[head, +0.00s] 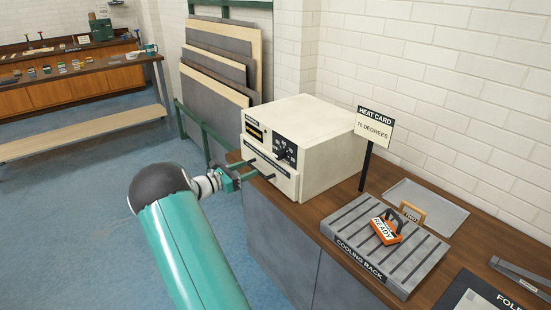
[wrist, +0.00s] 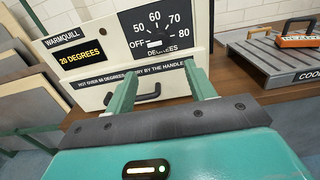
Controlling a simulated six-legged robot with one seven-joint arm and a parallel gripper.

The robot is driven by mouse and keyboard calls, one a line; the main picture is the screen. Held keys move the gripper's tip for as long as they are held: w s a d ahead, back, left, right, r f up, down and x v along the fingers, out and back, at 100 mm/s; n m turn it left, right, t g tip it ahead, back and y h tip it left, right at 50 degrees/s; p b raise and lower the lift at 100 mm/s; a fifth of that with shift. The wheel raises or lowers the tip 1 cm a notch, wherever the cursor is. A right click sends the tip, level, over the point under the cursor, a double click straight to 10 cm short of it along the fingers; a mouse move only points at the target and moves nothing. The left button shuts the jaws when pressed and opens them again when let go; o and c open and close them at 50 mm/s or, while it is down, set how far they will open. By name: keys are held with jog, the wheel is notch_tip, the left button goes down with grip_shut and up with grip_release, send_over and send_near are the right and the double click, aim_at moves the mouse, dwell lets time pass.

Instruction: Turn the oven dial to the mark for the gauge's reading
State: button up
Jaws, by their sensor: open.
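The cream oven (head: 325,140) stands on the wooden counter. Its black dial panel (wrist: 155,27) is marked OFF, 50, 60, 70, 80. The dark dial knob (wrist: 156,44) has a pale line that seems to lie towards OFF; it is small in the head view (head: 285,152). A display (wrist: 84,54) on the oven front reads 20 DEGREES. The heat card (head: 374,127) on a post reads 70 DEGREES. My gripper (wrist: 160,70) is open and empty in front of the oven, its fingers below the dial and either side of the drawer handle (wrist: 150,94), apparently not gripping it.
A cooling rack (head: 385,240) with an orange READY block (head: 386,231) stands right of the oven, with a grey tray (head: 430,204) behind. Boards (head: 215,70) lean on the wall left of the oven. The blue floor (head: 90,200) at left is clear.

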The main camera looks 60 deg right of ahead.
aim_at(277, 157)
jog(key=x, duration=1.3)
jog(key=shift+s+d, duration=0.1)
jog(key=shift+d, duration=0.05)
jog(key=shift+c, duration=0.4)
jog(key=c, duration=0.9)
